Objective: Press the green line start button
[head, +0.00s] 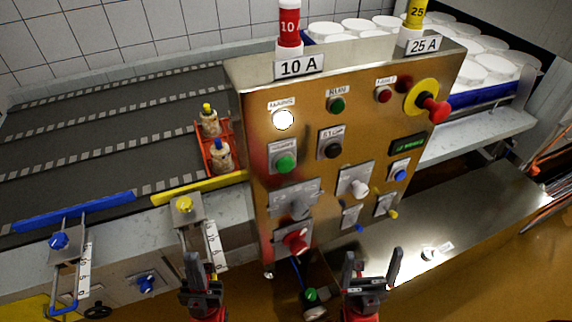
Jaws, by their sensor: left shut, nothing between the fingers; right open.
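The green push button (286,163) sits on a grey plate at the left side of the upright metal control panel (262,88). The small label above it is too blurred to read surely. My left gripper (203,270) is at the bottom, left of and below the panel, shut and empty, apart from the button. My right gripper (371,270) is open and empty, below and in front of the panel. Nothing covers the green button.
A black button (331,150), a red knob (296,241) and a red-and-yellow emergency stop (436,109) are on the panel. A conveyor (100,130) with an orange crate (203,140) lies left; white moulds (492,67) stand behind. A metal bench (470,190) extends right.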

